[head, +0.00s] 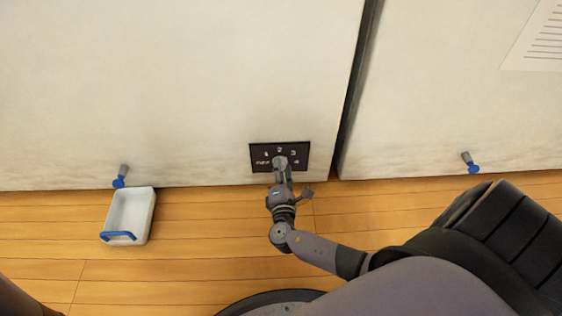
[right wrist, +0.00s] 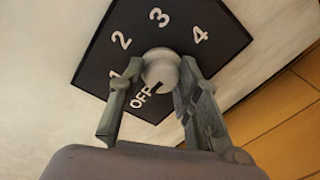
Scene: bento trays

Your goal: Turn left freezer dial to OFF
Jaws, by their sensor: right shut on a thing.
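The left freezer dial (head: 280,161) is a round grey knob on a black panel (head: 254,147), low on the left white freezer front. In the right wrist view, the knob (right wrist: 158,66) sits amid the white labels OFF, 1, 2, 3 and 4. A short dark mark shows on its lower side, near the OFF label (right wrist: 140,97); its exact setting is hard to read. My right gripper (head: 281,170) is shut on the knob, one finger at each side, and the left finger partly covers the 1. My left gripper is out of view.
A white tray with a blue handle (head: 151,210) lies on the wooden floor at left. Blue-tipped drain taps stick out low on the left (head: 122,172) and right (head: 468,158) freezers. A dark gap (head: 357,90) separates the freezers. Floor beside my arm is clear.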

